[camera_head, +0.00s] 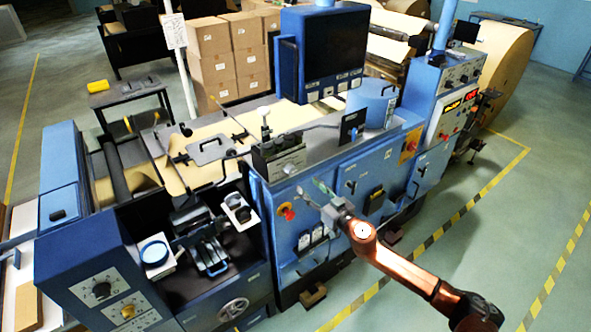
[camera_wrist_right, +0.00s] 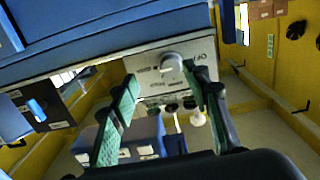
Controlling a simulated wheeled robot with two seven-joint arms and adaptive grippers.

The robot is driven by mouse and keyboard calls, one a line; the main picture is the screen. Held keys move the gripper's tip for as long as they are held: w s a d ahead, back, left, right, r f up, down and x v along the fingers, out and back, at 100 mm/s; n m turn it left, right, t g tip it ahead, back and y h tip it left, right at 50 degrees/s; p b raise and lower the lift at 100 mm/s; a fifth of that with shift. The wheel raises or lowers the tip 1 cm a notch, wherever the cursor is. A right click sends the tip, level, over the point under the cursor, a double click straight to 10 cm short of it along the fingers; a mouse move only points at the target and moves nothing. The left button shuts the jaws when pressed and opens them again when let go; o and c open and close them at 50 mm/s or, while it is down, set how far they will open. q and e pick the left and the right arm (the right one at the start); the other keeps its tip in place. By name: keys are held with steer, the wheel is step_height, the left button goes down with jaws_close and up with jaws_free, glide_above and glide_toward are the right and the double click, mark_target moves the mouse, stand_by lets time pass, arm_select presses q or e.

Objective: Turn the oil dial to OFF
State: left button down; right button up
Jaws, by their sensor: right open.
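A round pale dial (camera_wrist_right: 171,62) sits on a whitish label plate in the right wrist view. OFF is printed to the right of the dial, and other small lettering to its left is too blurred to read. In the head view a small plate with a knob (camera_head: 288,168) on the machine's front edge looks like the same dial. My right gripper (camera_head: 314,194) is open and empty in front of it. In the right wrist view its green-padded fingers (camera_wrist_right: 160,78) stand either side of the dial, which appears just beyond the tips. I cannot tell the dial's pointer direction.
A dark screen (camera_head: 335,50) stands above the machine. Cartons (camera_head: 222,62) are stacked behind.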

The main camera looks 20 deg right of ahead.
mark_target(293, 171)
steer(key=shift+y, duration=0.3)
steer(key=w+a, duration=0.1)
steer(key=w, duration=0.1)
steer(key=w+a+r, duration=0.1)
steer(key=w, duration=0.1)
steer(key=w+a+r, duration=0.1)
steer(key=w, duration=0.2)
steer(key=shift+a, duration=0.4)
steer(key=c, duration=1.1)
